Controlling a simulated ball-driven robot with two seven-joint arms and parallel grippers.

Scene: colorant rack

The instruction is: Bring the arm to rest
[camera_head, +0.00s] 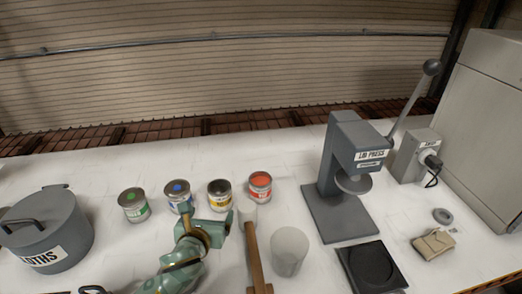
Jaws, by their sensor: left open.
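My left arm comes in from the bottom edge, left of the middle, in green and gold. My left gripper (207,217) is open, its fingers pointing away toward the row of cans. It is just in front of the blue-marked can (178,197) and the yellow-marked can (219,196), and its fingers overlap their lower parts in the picture. I cannot tell whether it touches them. I see nothing held between the fingers. My right gripper is not in view.
A green-marked can (134,206) and red can (260,187) end the row. A wooden-handled tool (254,258) and translucent cup (290,252) are right of my gripper. A grey pot (48,232) stands left; the lid press (351,160) and black pad (371,267) stand right.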

